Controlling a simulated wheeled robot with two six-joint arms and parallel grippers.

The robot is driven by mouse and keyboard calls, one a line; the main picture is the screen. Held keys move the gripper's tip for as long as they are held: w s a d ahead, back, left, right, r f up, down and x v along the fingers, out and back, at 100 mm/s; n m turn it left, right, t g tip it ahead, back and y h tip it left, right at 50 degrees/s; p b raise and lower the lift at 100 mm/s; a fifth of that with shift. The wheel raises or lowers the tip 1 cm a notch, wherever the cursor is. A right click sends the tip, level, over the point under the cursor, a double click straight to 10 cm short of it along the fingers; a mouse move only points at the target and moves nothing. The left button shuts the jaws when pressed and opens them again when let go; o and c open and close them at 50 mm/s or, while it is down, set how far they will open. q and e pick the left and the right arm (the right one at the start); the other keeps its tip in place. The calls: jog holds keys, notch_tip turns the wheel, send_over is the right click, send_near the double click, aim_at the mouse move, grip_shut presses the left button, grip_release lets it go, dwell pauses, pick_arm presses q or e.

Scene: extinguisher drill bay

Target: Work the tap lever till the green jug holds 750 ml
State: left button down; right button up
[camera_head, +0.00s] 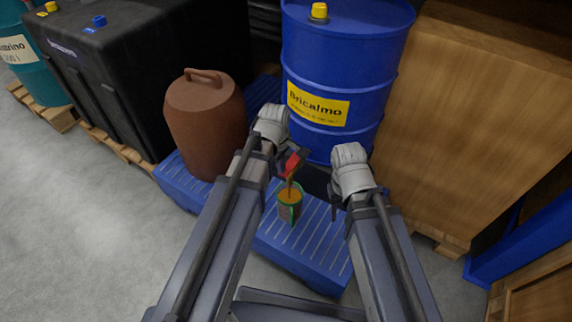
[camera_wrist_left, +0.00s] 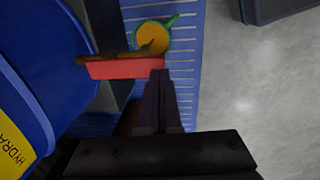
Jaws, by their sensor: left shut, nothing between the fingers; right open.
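The green jug (camera_head: 289,212) stands on a slatted blue spill pallet below the tap. A brown-orange stream (camera_head: 290,187) falls from the tap into it. The left wrist view shows the jug (camera_wrist_left: 172,20) from above with orange liquid inside; its level marks cannot be read. The red tap lever (camera_head: 291,164) also shows in the left wrist view (camera_wrist_left: 125,68). My left gripper (camera_wrist_left: 159,73) is shut and empty, its tips right at the lever's end; contact cannot be told. My right gripper (camera_head: 335,196) is open and empty, right of the jug.
A blue drum (camera_head: 345,50) with a yellow label stands behind the tap. A brown canister (camera_head: 205,125) stands on the blue pallet (camera_head: 305,262) at left. A wooden crate (camera_head: 475,120) closes off the right. Grey floor (camera_head: 90,220) is clear at front left.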

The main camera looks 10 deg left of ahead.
pick_arm(q)
notch_tip(320, 180, up, 9)
jog(key=s+a+p, duration=0.1)
jog(key=s+p, duration=0.2)
jog(key=p, duration=0.5)
